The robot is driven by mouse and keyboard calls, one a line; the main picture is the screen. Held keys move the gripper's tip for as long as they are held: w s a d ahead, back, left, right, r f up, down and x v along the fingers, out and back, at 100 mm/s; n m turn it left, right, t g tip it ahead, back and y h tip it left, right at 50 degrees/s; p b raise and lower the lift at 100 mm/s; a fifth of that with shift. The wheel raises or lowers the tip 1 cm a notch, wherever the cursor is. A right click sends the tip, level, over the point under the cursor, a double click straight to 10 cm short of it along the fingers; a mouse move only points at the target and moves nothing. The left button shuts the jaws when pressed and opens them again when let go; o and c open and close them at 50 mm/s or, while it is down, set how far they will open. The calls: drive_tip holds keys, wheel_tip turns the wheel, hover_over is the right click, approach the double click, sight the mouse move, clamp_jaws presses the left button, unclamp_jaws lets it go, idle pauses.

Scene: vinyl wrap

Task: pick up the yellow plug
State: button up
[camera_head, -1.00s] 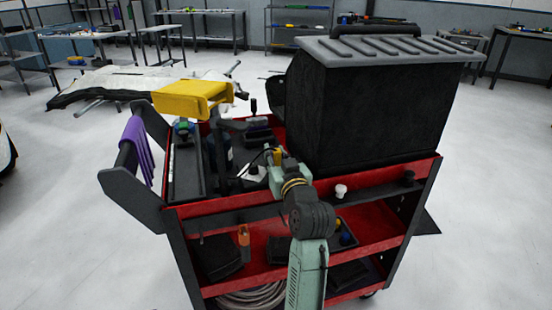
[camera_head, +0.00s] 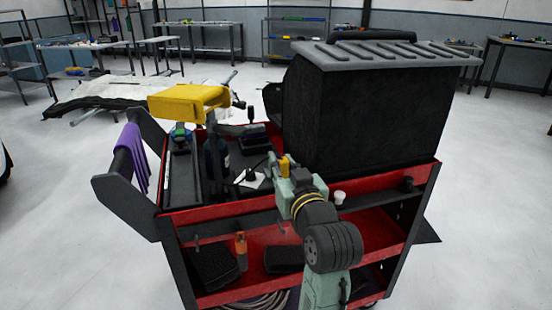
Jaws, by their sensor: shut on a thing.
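My gripper (camera_head: 276,160) is at the end of my arm, over the top tray of the red and black cart, just left of the big black box. It is small and seen from behind, so its fingers are mostly hidden. A small yellow piece, which looks like the yellow plug (camera_head: 284,164), shows at the gripper and appears held between its jaws. The exact grip cannot be made out. A black object (camera_head: 250,175) lies on a white sheet (camera_head: 262,182) in the tray, left of the gripper.
The black box (camera_head: 365,120) with a grey ribbed lid stands close on the right. A yellow holder (camera_head: 188,102) rises at the tray's left, beside a purple cloth (camera_head: 133,155) on the handle. A white cup-like piece (camera_head: 340,197) sits near the cart's front edge (camera_head: 392,174).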

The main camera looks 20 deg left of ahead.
sight(283, 169)
drive_tip(key=shift+v, duration=1.2)
drive_tip(key=b, duration=0.2)
drive_tip(key=shift+f+b, duration=0.2)
drive_tip(key=shift+b, duration=0.15)
drive_tip(key=b, duration=0.3)
drive_tip(key=shift+s+d, duration=0.1)
drive_tip(key=shift+s, duration=0.1)
drive_tip(key=b, duration=0.2)
drive_tip(key=s+b, duration=0.1)
drive_tip(key=b, duration=0.1)
drive_tip(key=shift+s+d+r, duration=0.1)
drive_tip(key=shift+s+d, duration=0.05)
drive_tip(key=shift+d, duration=0.2)
drive_tip(key=shift+s+d+r+b, duration=0.25)
drive_tip(key=shift+s+d, duration=0.1)
drive_tip(key=shift+s, duration=0.2)
drive_tip(key=shift+s+d+r+b, duration=0.1)
drive_tip(key=shift+s+d+r, duration=0.15)
drive_tip(key=shift+s+d, duration=0.25)
drive_tip(key=shift+s+r+p, duration=0.15)
drive_tip(key=shift+r+p, duration=2.15)
drive_tip(key=shift+r, duration=0.1)
